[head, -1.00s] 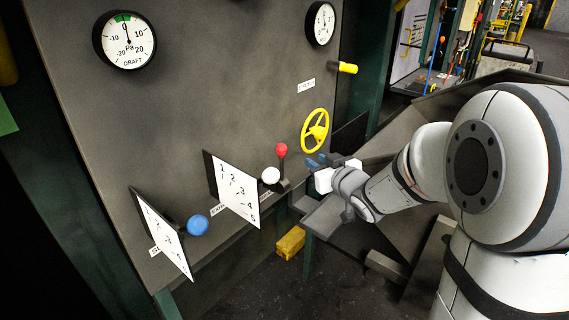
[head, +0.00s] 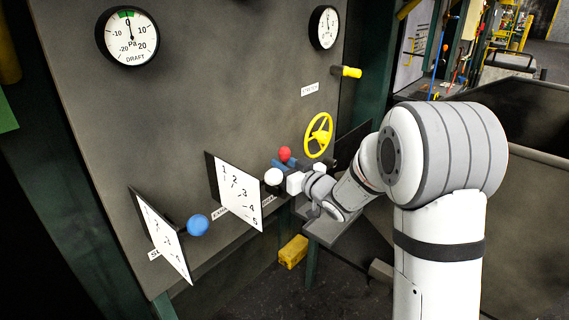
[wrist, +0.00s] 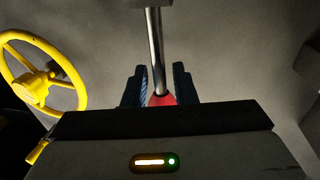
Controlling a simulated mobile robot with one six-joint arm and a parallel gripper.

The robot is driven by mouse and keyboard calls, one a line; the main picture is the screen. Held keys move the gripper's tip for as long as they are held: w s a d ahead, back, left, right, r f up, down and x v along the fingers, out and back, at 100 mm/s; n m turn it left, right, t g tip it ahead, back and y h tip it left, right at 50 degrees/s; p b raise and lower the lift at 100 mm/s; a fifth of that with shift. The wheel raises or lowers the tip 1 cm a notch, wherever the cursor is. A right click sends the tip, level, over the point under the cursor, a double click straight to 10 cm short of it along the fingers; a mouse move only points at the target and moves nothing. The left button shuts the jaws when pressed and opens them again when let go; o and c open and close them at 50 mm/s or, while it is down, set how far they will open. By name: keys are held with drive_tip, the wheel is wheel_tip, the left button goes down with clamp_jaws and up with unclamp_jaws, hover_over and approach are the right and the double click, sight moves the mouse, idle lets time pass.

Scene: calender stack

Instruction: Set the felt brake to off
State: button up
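A red ball knob (head: 285,154) sits on a lever on the grey panel, beside a white ball knob (head: 273,176). My gripper (head: 290,164) is at the red knob, its blue fingers around it. In the wrist view, the red knob (wrist: 161,99) is at the end of a metal rod (wrist: 154,50), between my two fingers (wrist: 160,86). The fingers stand apart, one on each side; I cannot tell whether either touches the knob. The gripper body hides the knob's lower part. No felt brake label is readable.
A yellow handwheel (head: 318,135) is just right of the red knob; it also shows in the wrist view (wrist: 42,77). A white numbered scale plate (head: 236,190) stands out left of the white knob. A blue knob (head: 198,225) is further left. A yellow handle (head: 347,72) is above.

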drive_tip(key=shift+c, duration=0.4)
clamp_jaws()
